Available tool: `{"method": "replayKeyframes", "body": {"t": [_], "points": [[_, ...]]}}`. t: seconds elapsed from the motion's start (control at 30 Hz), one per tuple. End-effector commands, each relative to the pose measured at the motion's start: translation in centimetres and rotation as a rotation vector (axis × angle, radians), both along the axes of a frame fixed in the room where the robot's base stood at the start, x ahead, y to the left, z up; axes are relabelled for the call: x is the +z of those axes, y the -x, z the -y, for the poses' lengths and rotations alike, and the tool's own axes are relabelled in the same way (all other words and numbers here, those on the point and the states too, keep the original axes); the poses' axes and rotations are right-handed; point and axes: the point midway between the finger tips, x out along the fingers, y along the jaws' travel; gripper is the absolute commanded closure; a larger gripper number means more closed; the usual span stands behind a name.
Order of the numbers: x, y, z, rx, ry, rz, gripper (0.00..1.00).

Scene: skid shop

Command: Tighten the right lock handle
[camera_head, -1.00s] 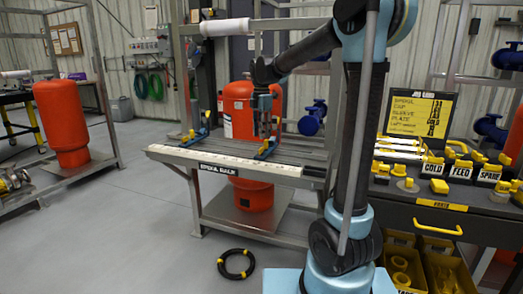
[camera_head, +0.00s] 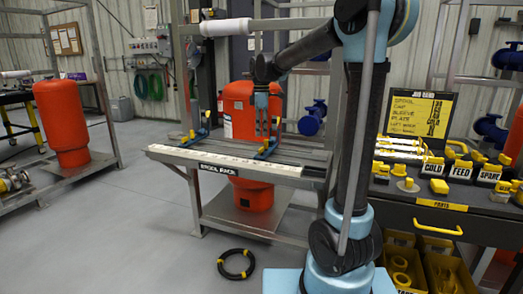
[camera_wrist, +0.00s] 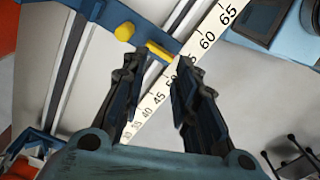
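The right lock (camera_head: 267,148) is a blue bracket with yellow parts at the right end of the spool rack. In the wrist view its blue plate (camera_wrist: 152,38) carries a yellow knob (camera_wrist: 125,31) and a short yellow handle bar (camera_wrist: 160,50). My gripper (camera_head: 268,133) points down over this lock. In the wrist view my gripper (camera_wrist: 158,62) is open, its dark fingers apart. The handle bar shows between and just beyond the fingertips; I cannot tell whether they touch it.
A white ruler strip (camera_wrist: 205,45) runs along the front edge of the rack (camera_head: 230,168). A second blue lock (camera_head: 195,137) stands at the left. A red tank (camera_head: 239,105) is behind the rack. A parts bench (camera_head: 440,200) stands at the right.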

Motion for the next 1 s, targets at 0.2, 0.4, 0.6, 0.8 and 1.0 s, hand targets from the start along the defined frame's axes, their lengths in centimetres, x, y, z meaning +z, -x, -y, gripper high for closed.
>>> {"method": "replayKeyframes", "body": {"t": [0.2, 0.4, 0.6, 0.8, 1.0], "points": [[0.2, 0.0, 0.0, -0.071, 0.0, 0.0, 0.72], [0.6, 0.0, 0.0, -0.267, 0.0, 0.0, 0.72], [0.8, 0.0, 0.0, -0.358, 0.0, 0.0, 0.72], [0.8, 0.0, 0.0, -0.359, 0.0, 0.0, 0.72], [0.7, 1.2, 1.4, -0.4, -0.003, 0.005, 0.72]]}}
